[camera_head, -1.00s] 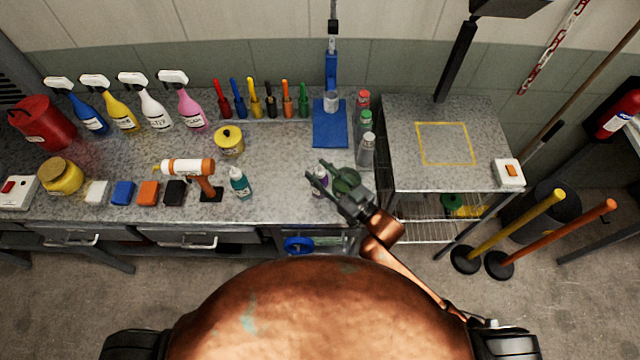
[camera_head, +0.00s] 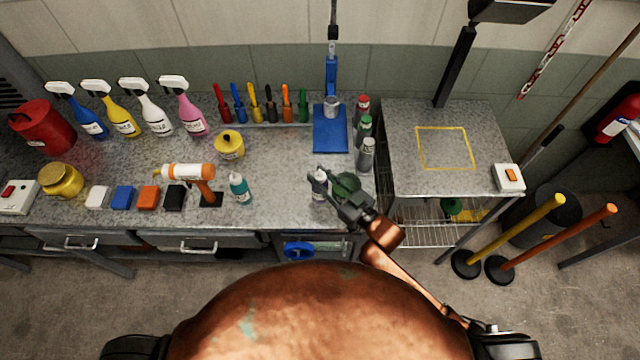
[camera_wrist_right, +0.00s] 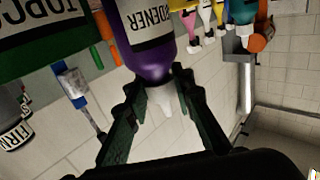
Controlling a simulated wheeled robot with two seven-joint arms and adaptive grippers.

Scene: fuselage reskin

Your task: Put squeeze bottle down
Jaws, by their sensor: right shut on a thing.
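The squeeze bottle (camera_head: 319,186) is at the front right part of the grey workbench (camera_head: 275,200). In the right wrist view it is purple, with a white label reading partly "DENER" and a white nozzle (camera_wrist_right: 162,98). My right gripper (camera_head: 322,178) is shut on the bottle; its green-grey fingers lie on either side near the nozzle end. The bottle looks roughly upright; whether its base touches the bench I cannot tell. My left gripper is not in view.
A teal dropper bottle (camera_head: 239,188) stands to the left. Several spray cans (camera_head: 365,155) stand behind and right, and a blue mat (camera_head: 330,130) lies behind. A side table (camera_head: 400,150) with a yellow outlined square stands to the right.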

